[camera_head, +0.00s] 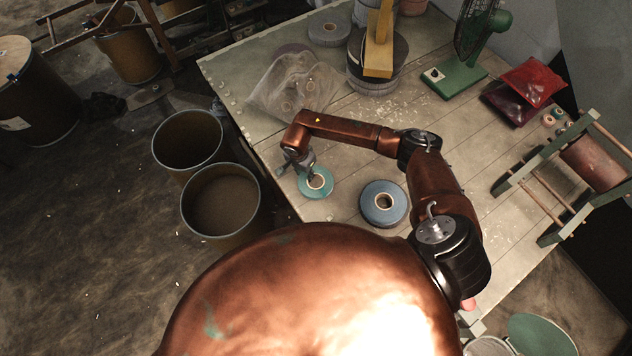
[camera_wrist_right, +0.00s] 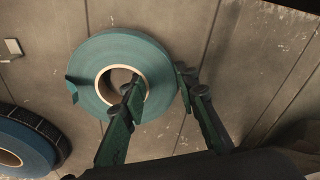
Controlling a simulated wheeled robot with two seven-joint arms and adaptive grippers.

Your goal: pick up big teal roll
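The teal roll (camera_head: 325,189) lies flat on the table near its left edge, with a pale core ring. It shows large in the right wrist view (camera_wrist_right: 95,65). A short loose tape end sticks out at its left there. My right gripper (camera_head: 304,166) is over the roll's upper left part and is open. In the right wrist view the gripper (camera_wrist_right: 160,78) has one finger over the core hole and the other just outside the right rim, so the roll's band lies between them. Whether the fingers touch the roll I cannot tell. My left gripper is not in view.
A larger blue roll (camera_head: 371,214) lies to the right of the teal roll. A crumpled clear bag (camera_head: 272,92) lies behind my arm. Two open drums (camera_head: 222,198) stand beside the table's left edge. A green fan (camera_head: 461,82) and a wooden-barred stand (camera_head: 560,205) are farther right.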

